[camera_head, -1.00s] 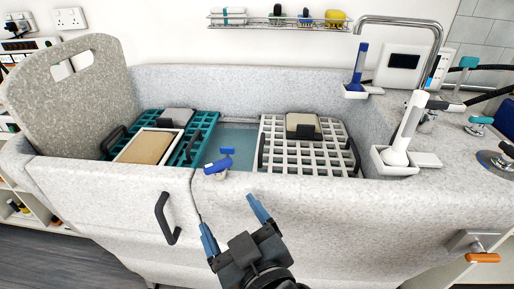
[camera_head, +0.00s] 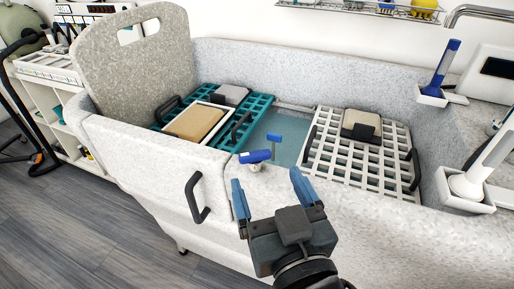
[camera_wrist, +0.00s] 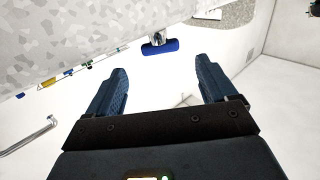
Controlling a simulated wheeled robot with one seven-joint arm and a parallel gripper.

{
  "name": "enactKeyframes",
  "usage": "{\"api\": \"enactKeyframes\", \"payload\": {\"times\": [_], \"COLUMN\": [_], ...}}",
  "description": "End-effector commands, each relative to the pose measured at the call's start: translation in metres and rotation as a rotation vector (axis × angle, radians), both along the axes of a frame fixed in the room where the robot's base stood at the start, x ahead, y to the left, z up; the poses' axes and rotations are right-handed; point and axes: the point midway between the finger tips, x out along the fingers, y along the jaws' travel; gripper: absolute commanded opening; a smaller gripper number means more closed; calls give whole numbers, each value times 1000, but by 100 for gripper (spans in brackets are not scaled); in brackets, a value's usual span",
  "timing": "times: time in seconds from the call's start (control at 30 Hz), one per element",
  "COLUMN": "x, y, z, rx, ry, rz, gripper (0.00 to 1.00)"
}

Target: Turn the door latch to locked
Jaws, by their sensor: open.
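The door latch (camera_head: 256,156) has a blue handle and sits on top of the tub's front wall, at the seam beside the door (camera_head: 150,150). A second small blue piece (camera_head: 274,138) shows just behind it. In the wrist view the blue latch handle (camera_wrist: 160,47) lies crosswise on a pale mount, beyond and between my fingertips. My gripper (camera_head: 268,186) is open and empty, in front of the tub wall and close to the latch, without visible contact. A dark handle (camera_head: 197,198) is on the door's outer face.
A teal grate (camera_head: 262,103) and a white grate (camera_head: 318,160) lie in the tub, with pads on them. A tall speckled panel (camera_head: 105,75) stands at the left. A blue brush (camera_head: 446,66) stands at the right. Open floor (camera_head: 60,230) lies at the left.

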Motion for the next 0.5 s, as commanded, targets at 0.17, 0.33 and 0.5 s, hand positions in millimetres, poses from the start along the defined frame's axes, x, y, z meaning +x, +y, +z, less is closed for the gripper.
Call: {"api": "enactKeyframes", "payload": {"times": [0.17, 0.33, 0.5], "x": [10, 34, 58], "y": [5, 12, 19], "z": [2, 3, 2], "rx": [0, -1, 1], "ry": [-2, -3, -2], "rz": [1, 1, 0], "gripper": [85, 85, 85]}}
